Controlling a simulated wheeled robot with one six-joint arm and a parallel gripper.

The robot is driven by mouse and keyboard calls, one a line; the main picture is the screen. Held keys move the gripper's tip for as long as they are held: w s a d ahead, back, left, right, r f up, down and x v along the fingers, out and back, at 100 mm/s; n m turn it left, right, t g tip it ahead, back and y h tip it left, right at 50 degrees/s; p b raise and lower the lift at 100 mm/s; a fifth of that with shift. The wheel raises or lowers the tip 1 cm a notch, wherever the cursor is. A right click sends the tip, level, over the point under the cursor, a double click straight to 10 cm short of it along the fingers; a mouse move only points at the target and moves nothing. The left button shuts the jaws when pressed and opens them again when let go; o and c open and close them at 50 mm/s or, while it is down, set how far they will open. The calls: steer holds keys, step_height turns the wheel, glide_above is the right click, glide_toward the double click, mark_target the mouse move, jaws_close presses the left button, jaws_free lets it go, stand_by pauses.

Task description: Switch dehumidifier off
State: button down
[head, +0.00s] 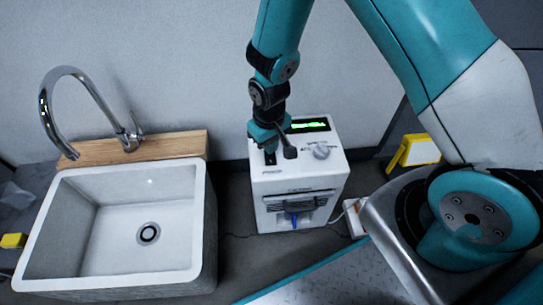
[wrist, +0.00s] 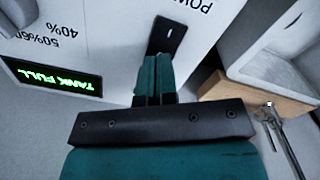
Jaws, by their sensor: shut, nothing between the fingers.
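The dehumidifier (head: 300,185) is a white box on the floor, right of the sink, with a grey knob (head: 321,151) on top. Its display (head: 308,125) is lit green; in the wrist view the display (wrist: 52,79) reads "TANK FULL", upside down. The black power switch (wrist: 166,36) lies beside the "POWER" label; in the head view the switch (head: 270,158) is near the top's left front. My gripper (head: 264,143) is shut and empty over the top. In the wrist view its fingertips (wrist: 154,62) are just short of the switch; I cannot tell whether they touch.
A white sink (head: 110,225) with a wooden back ledge (head: 175,148) and chrome faucet (head: 75,75) stands at left. A yellow-and-white item (head: 415,152) lies at right by the wall. A white power strip (head: 355,217) is beside the dehumidifier. Bare floor shows in front.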

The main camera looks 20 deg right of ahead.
steer(key=shift+f+b, duration=0.3)
steer(key=shift+f, duration=0.35)
steer(key=shift+r, duration=0.2)
step_height(320, 180, up, 7)
steer(key=p, duration=0.7)
steer(key=shift+f, duration=0.1)
stand_by(0.4)
step_height(320, 180, up, 10)
steer(key=s+a+r+y, duration=0.1)
steer(key=s+a, duration=0.1)
steer(key=a, duration=0.1)
steer(key=s+a+r+n+y, duration=0.2)
steer(key=s+r+n+y, duration=0.15)
steer(key=s+r, duration=1.4)
step_height(320, 180, up, 31)
steer(key=w+n+p, duration=0.1)
steer(key=p, duration=2.8)
steer(key=shift+d, duration=0.3)
